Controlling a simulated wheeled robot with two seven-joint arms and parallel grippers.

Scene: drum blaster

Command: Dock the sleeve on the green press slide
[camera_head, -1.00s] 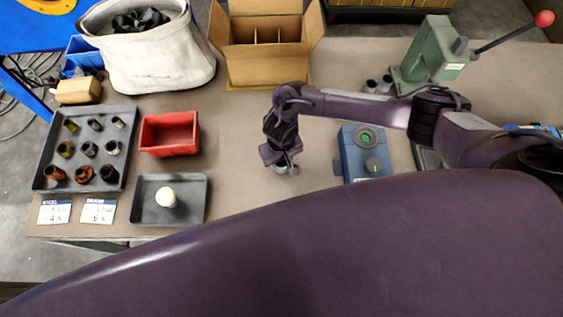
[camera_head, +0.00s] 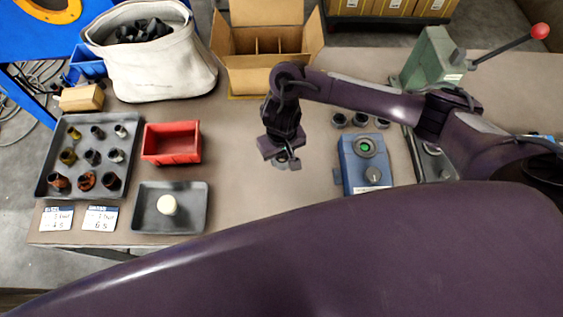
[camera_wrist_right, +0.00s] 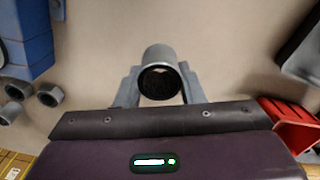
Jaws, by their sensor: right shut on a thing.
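My right gripper (camera_head: 283,160) hangs above the middle of the bench. In the right wrist view its two grey fingers (camera_wrist_right: 161,88) are shut around a grey hollow sleeve (camera_wrist_right: 158,55), whose dark open end faces the camera. In the head view the sleeve is mostly hidden under the gripper. The green press (camera_head: 425,58), with a red-knobbed lever, stands at the back right, well apart from the sleeve. Its lower front is partly covered by my right arm, so I cannot make out the slide clearly. My left gripper is not in view.
A blue box with a green button (camera_head: 352,182) and several grey rings (camera_head: 338,120) lie right of the gripper. A red bin (camera_head: 172,157), a tray with a white knob (camera_head: 147,220) and a dark parts tray (camera_head: 62,190) stand left. An open carton (camera_head: 262,76) is behind.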

